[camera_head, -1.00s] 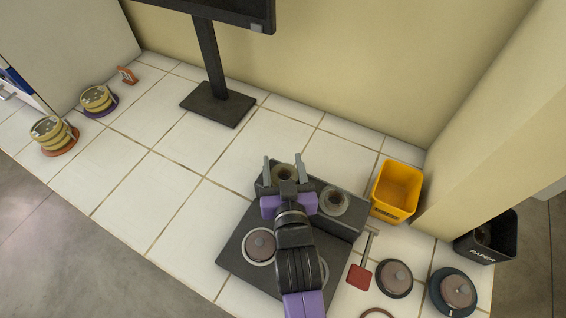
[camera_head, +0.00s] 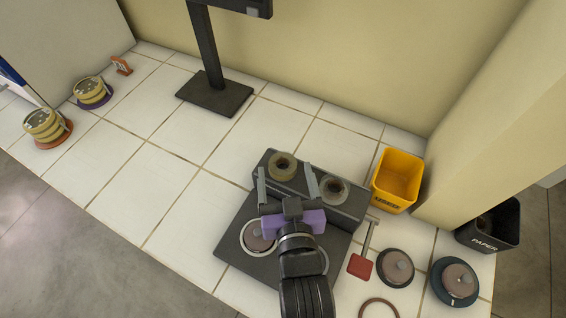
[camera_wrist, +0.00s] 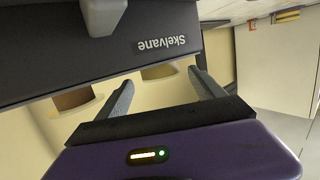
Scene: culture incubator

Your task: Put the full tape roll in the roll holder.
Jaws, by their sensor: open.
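A dark machine (camera_head: 230,240) stands on the tiled bench, with a raised block (camera_head: 312,186) along its back. A brownish tape roll (camera_head: 283,165) sits on the block's left end, and a paler roll with a dark core (camera_head: 332,190) on its right end. Which one is full I cannot tell for sure. My gripper (camera_head: 287,183) is open and empty, in front of the block; its fingers point toward it, apart from the left roll. In the wrist view my gripper (camera_wrist: 162,88) faces the block, lettered "Skelvane" upside down (camera_wrist: 160,44), with roll edges partly showing beyond it.
A yellow bin (camera_head: 397,180) stands right of the block and a black paper bin (camera_head: 490,228) farther right. A red-ended tool (camera_head: 360,266), round discs (camera_head: 396,267) and a ring lie beside the machine.

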